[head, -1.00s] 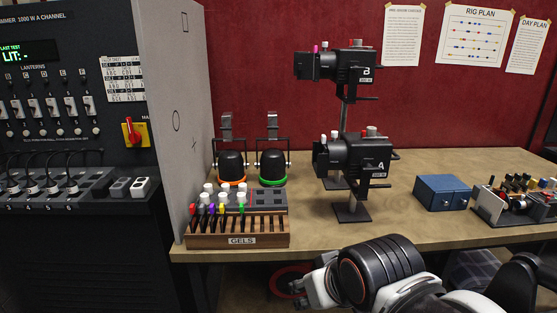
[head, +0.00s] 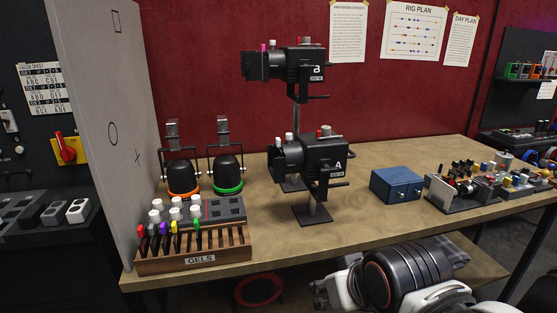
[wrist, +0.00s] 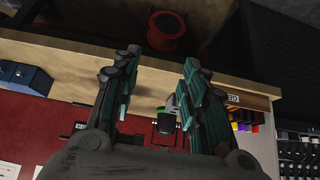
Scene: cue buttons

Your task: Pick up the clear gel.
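The wooden gel rack (head: 225,257), labelled GELS, stands at the table's front left edge. Gels with red (head: 141,231), blue, purple, yellow and green (head: 196,224) tabs stand in its left slots; its right slots look empty. I cannot make out a clear gel among them. My gripper (head: 322,292) is in front of the table, below and to the right of the rack. In the wrist view my gripper (wrist: 158,75) has its fingers spread with nothing held between them. The rack (wrist: 258,102) shows upside down there, right of the fingers, partly hidden.
A grey block with white-topped pegs (head: 175,202) stands right behind the rack. Two black lamps (head: 227,172) and the stacked spotlights (head: 312,165) stand behind. A tall grey panel (head: 105,120) closes the left side.

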